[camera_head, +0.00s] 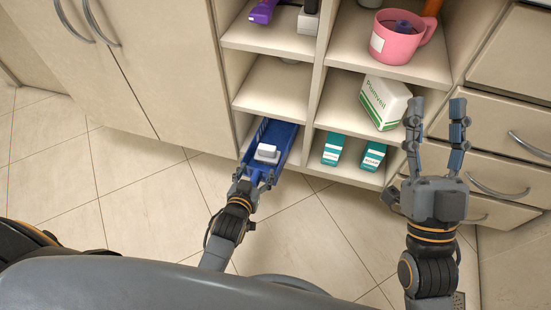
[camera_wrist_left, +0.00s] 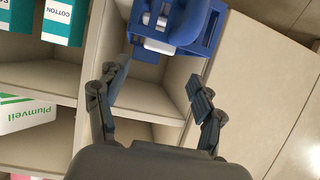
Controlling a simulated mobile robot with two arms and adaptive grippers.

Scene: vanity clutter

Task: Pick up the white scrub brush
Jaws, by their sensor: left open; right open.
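The white scrub brush, which appears as a small white block (camera_head: 267,151), lies in a blue basket (camera_head: 279,133) in the lower left shelf compartment. The left wrist view shows a white part (camera_wrist_left: 158,46) at the blue basket (camera_wrist_left: 205,42), seen partly behind blue walls; its full shape is hidden. My left gripper (camera_head: 258,173) is open and empty, just in front of the basket, with its fingers pointing toward the white block. In the left wrist view its fingers (camera_wrist_left: 160,74) are spread, short of the white part. My right gripper (camera_head: 436,106) is open and empty, in front of the right shelves.
Two teal boxes (camera_head: 333,148) (camera_head: 373,156) stand in the compartment right of the basket, beyond a divider. Above are a white Plumveil box (camera_head: 385,101) and a pink mug (camera_head: 397,43). Drawers with handles (camera_head: 497,190) are at right. The tiled floor (camera_head: 130,190) is clear.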

